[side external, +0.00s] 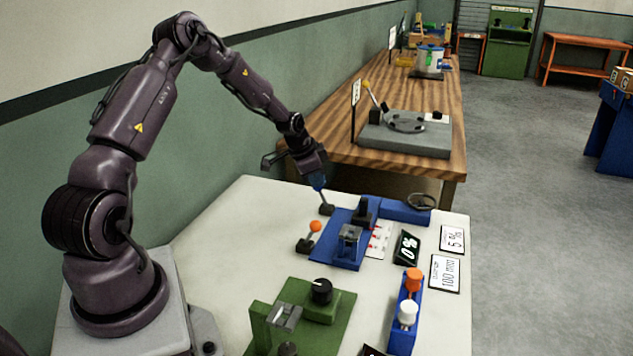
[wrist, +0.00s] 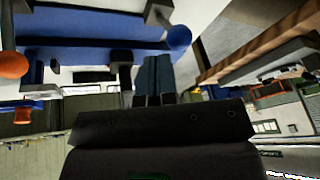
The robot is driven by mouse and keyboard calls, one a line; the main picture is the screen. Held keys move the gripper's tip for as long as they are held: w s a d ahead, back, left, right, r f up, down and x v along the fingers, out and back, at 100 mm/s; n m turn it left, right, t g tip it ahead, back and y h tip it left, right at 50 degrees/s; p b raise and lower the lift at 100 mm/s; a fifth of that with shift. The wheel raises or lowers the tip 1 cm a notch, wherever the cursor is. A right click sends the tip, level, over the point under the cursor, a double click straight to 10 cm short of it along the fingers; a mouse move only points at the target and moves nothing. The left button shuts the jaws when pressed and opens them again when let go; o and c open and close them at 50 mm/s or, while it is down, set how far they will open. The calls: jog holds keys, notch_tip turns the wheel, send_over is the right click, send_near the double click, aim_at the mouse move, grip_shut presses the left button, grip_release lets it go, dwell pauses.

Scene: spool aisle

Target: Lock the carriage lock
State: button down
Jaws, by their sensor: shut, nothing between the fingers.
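A blue machine (side external: 347,262) on the white table bears a grey carriage-like block (side external: 349,240), a black upright and a dark handwheel (side external: 421,201). At its left stand an orange-knobbed lever (side external: 315,227) and, farther back, a second lever with a dark base (side external: 327,210). The second lever's top is hidden by my gripper (side external: 319,184) in the side view. In the wrist view a blue round knob (wrist: 178,38) is close to my blue fingertips (wrist: 155,62); I cannot tell whether they touch. My gripper is shut and empty. No label tells which lever is the carriage lock.
A black display (side external: 407,247) reading 0% and white cards (side external: 444,273) lie right of the machine. A blue unit with orange and white knobs (side external: 405,310) and a green fixture (side external: 300,315) stand nearer. A wooden bench (side external: 440,165) is behind. The table's left part is clear.

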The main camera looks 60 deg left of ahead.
jog(key=shift+d+r, duration=0.1)
jog(key=s+d+r, duration=0.1)
jog(key=s+r, duration=0.6)
jog(key=r, duration=0.2)
jog(key=shift+d+r, duration=0.15)
jog(key=shift+d, duration=0.15)
jog(key=shift+s, duration=0.1)
dwell(0.4)
